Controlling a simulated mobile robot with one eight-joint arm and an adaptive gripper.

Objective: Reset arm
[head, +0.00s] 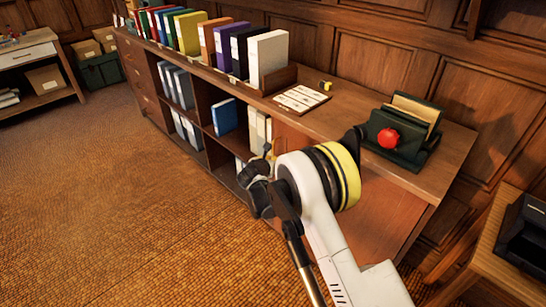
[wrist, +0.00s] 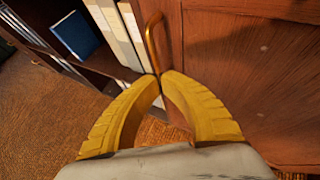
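My gripper (wrist: 161,75) shows in the wrist view as two yellow ridged fingers that curve in until their tips meet or nearly meet. A brass loop handle (wrist: 155,40) on the wooden cabinet door (wrist: 250,65) rises just beyond the tips. Its lower end lines up with them, and I cannot tell whether they touch it. In the head view my white arm with a yellow band reaches to the cabinet front, and its dark wrist is low beside the shelves. The fingers are largely hidden there.
The long wooden cabinet (head: 345,125) carries a row of coloured binders, a card (head: 301,98), a small yellow item (head: 325,86) and a dark green box (head: 400,138) with a red ball (head: 388,138). Open shelves hold more binders, including a blue one (head: 224,116). The carpet (head: 130,200) at left is clear.

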